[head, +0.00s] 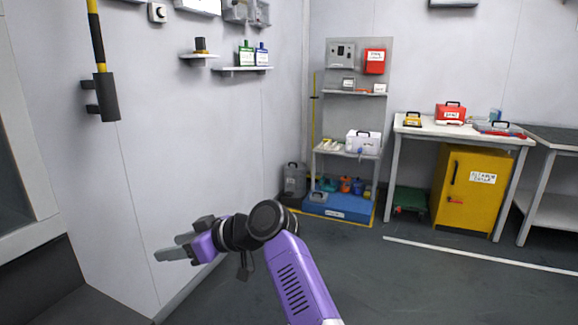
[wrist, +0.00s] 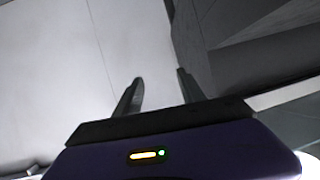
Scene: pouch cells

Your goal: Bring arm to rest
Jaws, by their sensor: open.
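My purple arm reaches up from the bottom of the head view and bends to the left at a black joint. My gripper (head: 172,252) points left, in front of the pale wall. In the wrist view my gripper (wrist: 160,82) shows two dark fingers set apart, with nothing between them. It is open and empty, and I see it touching nothing.
A dark low surface (head: 85,305) lies at the lower left, near the gripper. A shelf rack (head: 384,110) stands in the far corner. A white table (head: 408,128) with cases and a yellow cabinet (head: 462,205) stand right. The grey floor (head: 420,290) is clear.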

